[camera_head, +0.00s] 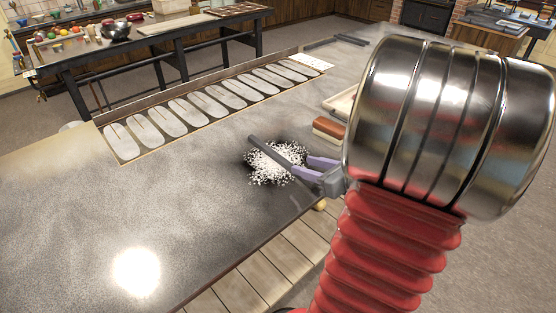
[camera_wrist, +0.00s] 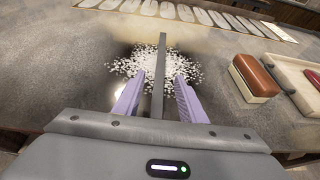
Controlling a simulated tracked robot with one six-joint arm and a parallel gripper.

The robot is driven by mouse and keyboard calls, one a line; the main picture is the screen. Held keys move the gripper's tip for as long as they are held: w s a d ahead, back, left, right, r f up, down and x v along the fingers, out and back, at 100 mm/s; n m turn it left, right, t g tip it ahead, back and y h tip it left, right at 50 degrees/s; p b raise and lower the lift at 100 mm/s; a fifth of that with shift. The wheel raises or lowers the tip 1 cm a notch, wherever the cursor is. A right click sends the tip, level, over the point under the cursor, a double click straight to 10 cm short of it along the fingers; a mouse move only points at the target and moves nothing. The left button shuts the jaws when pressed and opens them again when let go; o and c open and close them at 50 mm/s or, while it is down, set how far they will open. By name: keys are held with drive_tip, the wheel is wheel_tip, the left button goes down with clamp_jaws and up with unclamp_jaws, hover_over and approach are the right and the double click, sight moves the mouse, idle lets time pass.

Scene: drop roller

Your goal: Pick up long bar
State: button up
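The long bar (camera_head: 268,150) is a dark grey straight bar over a patch of white flecks on the counter. In the wrist view the bar (camera_wrist: 161,70) runs lengthwise between my fingers, its near end close to the gripper body. My gripper (camera_head: 302,166) has two purple fingers and is open. In the wrist view the gripper (camera_wrist: 159,80) shows a gap on each side of the bar. I cannot tell the exact height of the fingers relative to the bar. My metal wrist and red arm cover the right of the head view.
White flecks (camera_head: 262,172) lie scattered under the bar. A brown-and-white block (camera_wrist: 255,78) and a pale tray (camera_wrist: 296,76) are to the right. A long rack of pale oval pieces (camera_head: 190,112) runs along the far counter edge. The left counter is clear.

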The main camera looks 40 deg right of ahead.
sight(281, 158)
drive_tip(key=shift+x, duration=3)
drive_tip(key=shift+x, duration=2.6)
drive_tip(key=shift+r, duration=0.1)
drive_tip(key=shift+c, duration=0.4)
clamp_jaws()
drive_tip(key=shift+r, duration=0.1)
